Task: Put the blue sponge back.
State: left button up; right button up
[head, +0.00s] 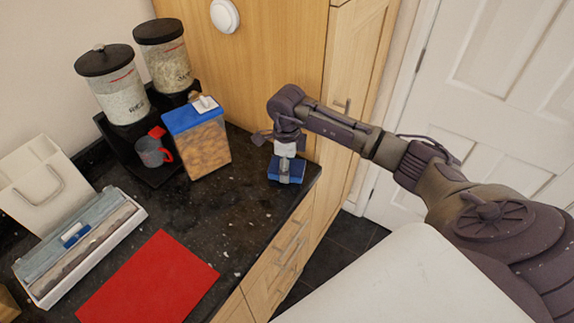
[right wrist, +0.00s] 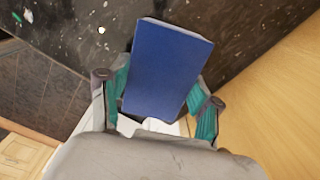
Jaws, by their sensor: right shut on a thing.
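The blue sponge (head: 273,168) is at the right end of the dark counter, near its front corner. My right gripper (head: 285,172) comes down on it from above and is shut on it. In the right wrist view the sponge (right wrist: 166,65) shows as a plain blue block between the two teal-padded fingers (right wrist: 160,95). I cannot tell whether the sponge touches the counter or is just above it. My left gripper is not in view.
A blue-lidded container (head: 205,145), a grey mug (head: 152,152) and two dispensers (head: 120,100) stand at the back. A red mat (head: 150,282) lies in front, a long box (head: 85,255) and white bag (head: 35,185) at left. Counter between mat and sponge is clear.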

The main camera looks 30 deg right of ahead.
jog(key=o, duration=1)
jog(key=shift+r+p, duration=0.25)
jog(key=shift+p, duration=0.05)
notch_tip(320, 180, up, 12)
jog(key=b, duration=0.3)
jog(key=shift+b, duration=0.35)
jog(key=shift+f, duration=0.15)
